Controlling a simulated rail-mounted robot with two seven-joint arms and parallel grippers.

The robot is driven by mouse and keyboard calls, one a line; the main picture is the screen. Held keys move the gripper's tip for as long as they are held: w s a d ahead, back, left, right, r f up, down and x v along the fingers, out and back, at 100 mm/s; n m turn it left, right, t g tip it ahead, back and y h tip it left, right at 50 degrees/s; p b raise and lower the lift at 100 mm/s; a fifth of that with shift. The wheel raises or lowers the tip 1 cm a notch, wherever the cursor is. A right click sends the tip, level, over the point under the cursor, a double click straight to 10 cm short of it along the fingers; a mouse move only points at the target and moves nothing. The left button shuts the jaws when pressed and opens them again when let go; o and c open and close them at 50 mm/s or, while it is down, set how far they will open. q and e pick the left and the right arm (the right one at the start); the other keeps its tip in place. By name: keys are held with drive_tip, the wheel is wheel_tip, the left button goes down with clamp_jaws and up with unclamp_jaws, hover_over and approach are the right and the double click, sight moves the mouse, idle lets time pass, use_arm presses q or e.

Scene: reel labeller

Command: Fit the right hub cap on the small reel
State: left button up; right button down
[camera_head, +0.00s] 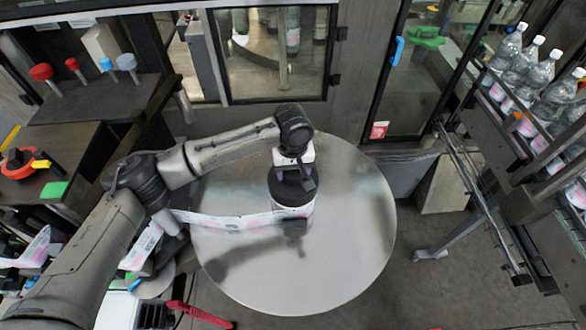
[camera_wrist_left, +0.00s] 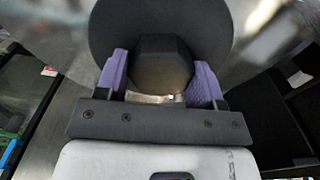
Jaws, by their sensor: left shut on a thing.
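A dark round cap (camera_head: 284,190) with a raised faceted knob is held by my left gripper (camera_head: 294,176). In the left wrist view the knob (camera_wrist_left: 160,66) sits between the purple finger pads of the left gripper (camera_wrist_left: 160,80), with the wide dark disc (camera_wrist_left: 160,14) beyond it. In the head view the cap is over a small white and pink reel (camera_head: 305,210) at the round metal table. I cannot tell whether the cap is seated or just above it. The reel's core is hidden by the cap. My right gripper is not in view.
A printed label strip (camera_head: 228,221) runs left from the reel. The metal table (camera_head: 350,240) is otherwise clear. Red and blue knobs (camera_head: 41,72) stand on a dark shelf at upper left. Bottles (camera_head: 510,45) line a conveyor at right. A red-handled tool (camera_head: 195,313) lies at lower left.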

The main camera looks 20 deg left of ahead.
use_arm(q)
drive_tip(key=o, duration=1.2)
drive_tip(key=shift+r+b, duration=1.15)
drive_tip(key=shift+r, duration=5.8)
